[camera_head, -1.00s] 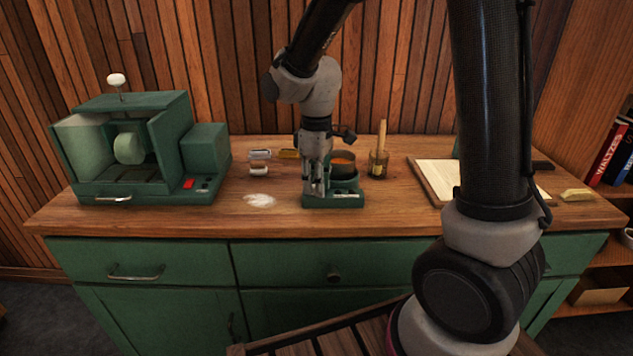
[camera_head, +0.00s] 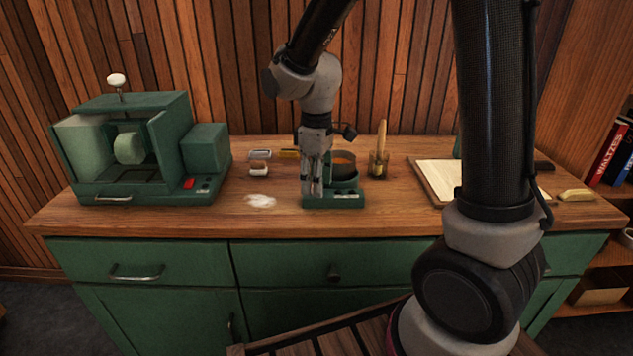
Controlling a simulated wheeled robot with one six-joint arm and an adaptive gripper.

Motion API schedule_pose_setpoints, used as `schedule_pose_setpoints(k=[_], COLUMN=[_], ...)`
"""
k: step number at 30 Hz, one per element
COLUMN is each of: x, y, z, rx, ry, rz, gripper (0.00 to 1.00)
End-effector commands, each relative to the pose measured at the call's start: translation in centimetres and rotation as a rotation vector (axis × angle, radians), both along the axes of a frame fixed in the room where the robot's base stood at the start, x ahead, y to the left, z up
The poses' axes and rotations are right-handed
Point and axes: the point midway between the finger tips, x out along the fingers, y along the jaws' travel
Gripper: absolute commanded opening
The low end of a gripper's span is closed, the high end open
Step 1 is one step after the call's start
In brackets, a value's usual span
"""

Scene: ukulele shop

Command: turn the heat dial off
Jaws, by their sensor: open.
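A small green heater (camera_head: 348,202) stands on the wooden workbench, with a round green pot (camera_head: 344,172) holding something orange-brown on it. My gripper (camera_head: 313,193) points down at the left front of the heater, its fingertips close to the top of the heater's base. It is open and nothing shows between the fingers. I cannot make out the heat dial; the fingers cover the left part of the base, where it may be hidden. Whether the fingertips touch anything there, I cannot tell.
A large green machine (camera_head: 130,150) with a red switch stands at the left. A white powdery patch (camera_head: 261,201) and a small jar (camera_head: 259,170) lie left of the heater. A jar with a brush (camera_head: 378,163) stands close on its right. A board (camera_head: 440,178) lies further right.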

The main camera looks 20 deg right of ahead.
Motion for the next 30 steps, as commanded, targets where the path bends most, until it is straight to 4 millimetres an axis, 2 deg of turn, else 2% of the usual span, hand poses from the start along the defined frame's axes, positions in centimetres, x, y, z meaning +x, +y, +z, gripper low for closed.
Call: schedule_pose_setpoints(k=[9, 13, 18, 30], x=[0.1, 0.1, 0.0, 0.0], y=[0.0, 0.0, 0.0, 0.0], z=[5.1, 6.5, 7.3, 7.3], rx=[0.002, 0.001, 0.001, 0.0], ry=[-0.005, -0.003, -0.002, -0.001], rz=[0.0, 0.0, 0.0, -0.003], gripper=[0.45, 0.45, 0.45, 0.45])
